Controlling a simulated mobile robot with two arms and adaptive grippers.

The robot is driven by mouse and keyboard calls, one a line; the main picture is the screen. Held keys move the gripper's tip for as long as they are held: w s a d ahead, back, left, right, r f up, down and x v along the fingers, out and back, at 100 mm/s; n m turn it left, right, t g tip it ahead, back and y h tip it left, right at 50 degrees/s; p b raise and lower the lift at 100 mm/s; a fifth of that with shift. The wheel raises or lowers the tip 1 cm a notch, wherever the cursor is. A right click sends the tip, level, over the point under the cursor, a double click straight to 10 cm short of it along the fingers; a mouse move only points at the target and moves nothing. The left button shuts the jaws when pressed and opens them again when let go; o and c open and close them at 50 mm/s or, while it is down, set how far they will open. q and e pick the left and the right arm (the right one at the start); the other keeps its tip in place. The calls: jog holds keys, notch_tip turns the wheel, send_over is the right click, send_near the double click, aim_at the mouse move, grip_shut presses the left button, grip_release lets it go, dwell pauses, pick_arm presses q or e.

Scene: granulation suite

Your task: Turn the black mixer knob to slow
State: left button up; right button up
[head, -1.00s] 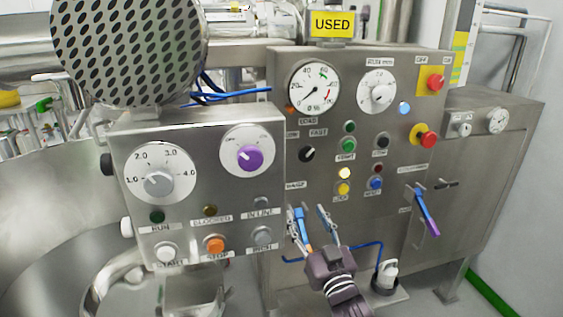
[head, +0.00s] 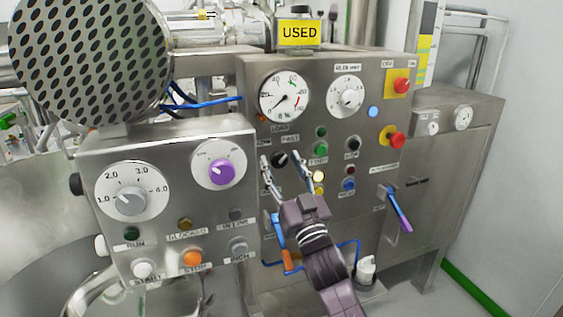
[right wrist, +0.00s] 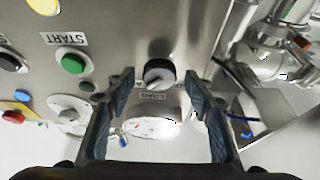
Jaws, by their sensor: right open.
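The black mixer knob (head: 279,160) sits on the right-hand steel panel, left of the green button and below the round gauge. In the right wrist view the black knob (right wrist: 159,73) shows a pale face, ahead of and between my fingers. My right gripper (head: 284,160) is open, its two fingertips on either side of the knob in the head view. In the right wrist view the open fingers (right wrist: 160,85) are empty and stand apart from the knob. The label by the knob reads FAST; the slow label is not readable. My left gripper is not in view.
The left panel has a purple knob (head: 221,171) and a grey dial (head: 131,201). Near the black knob are a green button (head: 321,133) and a lit yellow lamp (head: 318,177). A blue-purple lever (head: 398,207) and a red emergency button (head: 391,138) are to the right.

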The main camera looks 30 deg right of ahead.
jog(key=shift+w, duration=0.1)
jog(key=c, duration=1.2)
jog(key=shift+o, duration=0.2)
